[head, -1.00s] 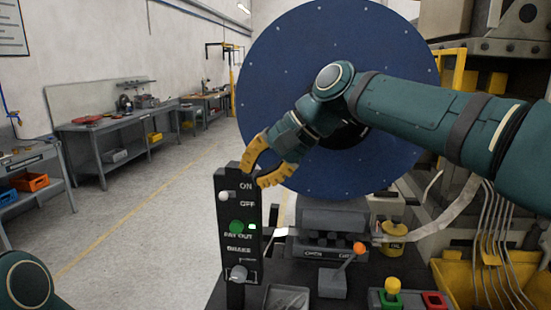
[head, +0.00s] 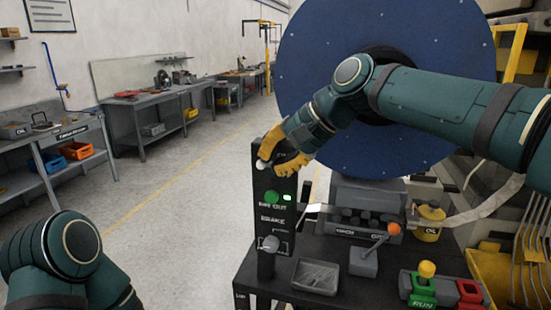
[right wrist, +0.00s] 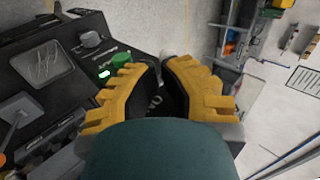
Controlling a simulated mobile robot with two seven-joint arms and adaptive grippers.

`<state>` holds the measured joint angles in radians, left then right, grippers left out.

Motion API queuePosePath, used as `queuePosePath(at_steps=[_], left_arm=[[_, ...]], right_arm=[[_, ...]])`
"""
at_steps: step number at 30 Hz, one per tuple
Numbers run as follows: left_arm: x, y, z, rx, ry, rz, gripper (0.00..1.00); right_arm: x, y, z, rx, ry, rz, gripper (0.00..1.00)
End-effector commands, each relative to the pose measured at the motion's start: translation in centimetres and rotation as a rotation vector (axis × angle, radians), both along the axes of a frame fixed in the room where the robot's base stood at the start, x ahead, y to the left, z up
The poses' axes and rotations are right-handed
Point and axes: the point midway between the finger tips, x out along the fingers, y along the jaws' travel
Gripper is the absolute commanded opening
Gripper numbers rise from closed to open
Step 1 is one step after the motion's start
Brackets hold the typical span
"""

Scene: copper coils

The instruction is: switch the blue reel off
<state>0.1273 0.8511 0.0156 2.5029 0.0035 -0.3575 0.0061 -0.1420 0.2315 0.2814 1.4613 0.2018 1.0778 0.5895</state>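The blue reel (head: 440,130) stands behind my right arm. In front of it is a black upright switch panel (head: 266,222) with a white-tipped toggle (head: 262,165) near its top, a green button (head: 271,197), a lit green lamp (head: 287,198) and a brake knob (head: 270,243). My right gripper (head: 272,158) is at the panel's top, its yellow fingers apart around the toggle and hiding the ON and OFF labels. In the right wrist view the fingers (right wrist: 161,72) are apart, with the toggle's pale tip (right wrist: 167,57) by the fingertips; contact is unclear. My left gripper is out of view.
A yellow oil can (head: 428,220) stands behind. The floor to the left is clear.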

Motion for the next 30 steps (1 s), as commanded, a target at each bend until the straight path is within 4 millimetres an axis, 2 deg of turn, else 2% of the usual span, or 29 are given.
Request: queuePosePath(at_steps=[22, 30], left_arm=[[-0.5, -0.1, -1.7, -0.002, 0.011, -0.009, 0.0], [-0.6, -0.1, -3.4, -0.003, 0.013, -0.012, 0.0]], right_arm=[[-0.3, 0.1, -0.6, -0.043, -0.134, 0.0, 0.0], [-0.6, 0.2, -1.2, -0.082, -0.257, 0.0, 0.0]])
